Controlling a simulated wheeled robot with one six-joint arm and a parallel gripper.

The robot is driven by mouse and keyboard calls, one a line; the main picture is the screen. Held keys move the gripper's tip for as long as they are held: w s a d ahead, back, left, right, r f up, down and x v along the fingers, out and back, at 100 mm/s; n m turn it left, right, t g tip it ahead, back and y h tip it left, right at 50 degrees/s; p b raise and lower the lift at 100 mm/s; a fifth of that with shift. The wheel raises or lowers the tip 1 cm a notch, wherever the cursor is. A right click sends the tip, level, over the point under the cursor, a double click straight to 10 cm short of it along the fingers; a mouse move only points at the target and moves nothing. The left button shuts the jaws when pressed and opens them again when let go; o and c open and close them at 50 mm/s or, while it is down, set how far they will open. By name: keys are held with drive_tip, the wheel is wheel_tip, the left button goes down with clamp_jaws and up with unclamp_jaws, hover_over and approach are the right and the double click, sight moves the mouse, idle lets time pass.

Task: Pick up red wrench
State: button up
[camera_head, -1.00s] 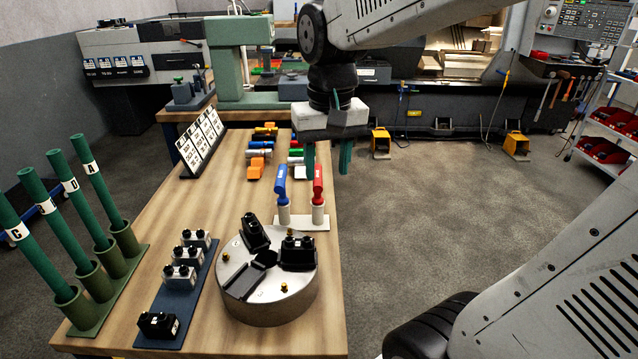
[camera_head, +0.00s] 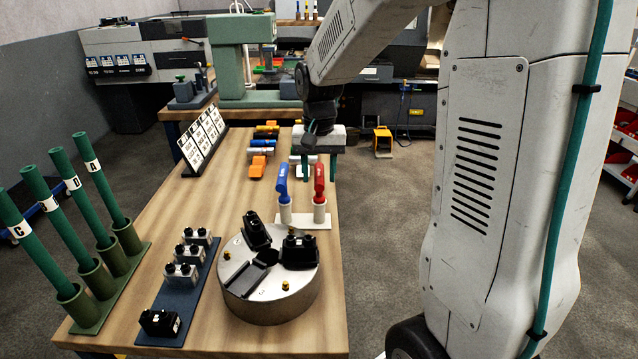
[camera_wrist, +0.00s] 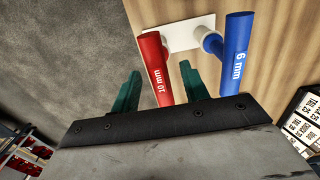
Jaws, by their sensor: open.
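The red wrench (camera_head: 319,180), marked 10 mm in the wrist view (camera_wrist: 154,68), stands upright in a white holder (camera_head: 309,222) near the table's right edge. A blue wrench (camera_head: 282,181), marked 6 mm in the wrist view (camera_wrist: 236,58), stands to its left in the same holder. My gripper (camera_head: 319,168) is open and empty, with green fingers, just beyond the red wrench in the head view. In the wrist view my gripper's fingers (camera_wrist: 159,71) appear on either side of the red wrench, apart from it.
A round metal chuck (camera_head: 268,305) with black jaws stands in front of the holder. A label stand (camera_head: 203,140), several coloured parts, a block rack (camera_head: 175,305) and green tubes (camera_head: 45,205) occupy the table's left and back. Floor to the right is open.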

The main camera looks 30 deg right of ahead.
drive_tip(key=shift+f, duration=0.7)
clamp_jaws()
drive_tip(key=shift+r, duration=0.1)
